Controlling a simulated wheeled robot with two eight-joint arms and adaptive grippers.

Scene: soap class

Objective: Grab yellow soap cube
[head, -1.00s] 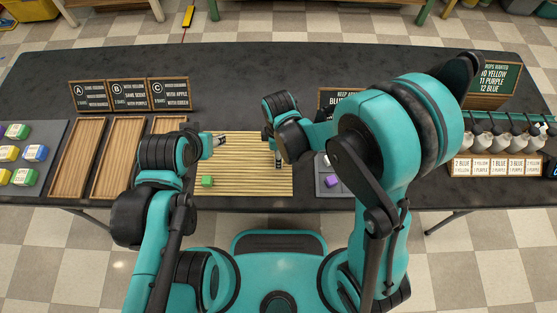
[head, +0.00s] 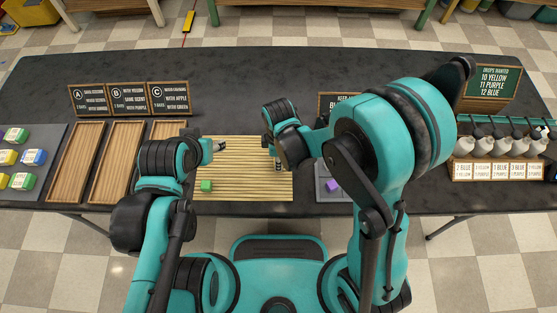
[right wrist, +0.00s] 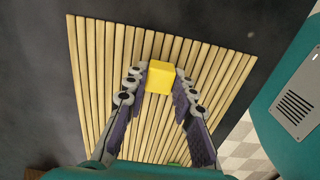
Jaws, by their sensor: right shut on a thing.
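The yellow soap cube (right wrist: 160,77) is between the fingertips of my right gripper (right wrist: 160,85) in the right wrist view. The fingers touch it on both sides, shut on it. The slatted wooden mat (right wrist: 95,65) lies below; whether the cube touches it I cannot tell. In the head view my right gripper (head: 278,164) points down over the right part of the mat (head: 250,187), and I cannot make out the cube there. My left gripper (head: 220,146) is above the mat's upper left; its fingers are too small to judge.
A green cube (head: 206,185) sits on the mat's lower left. A purple cube (head: 332,186) is on a grey tray right of the mat. Wooden trays (head: 82,160) and a board of coloured soaps (head: 38,187) are at left.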

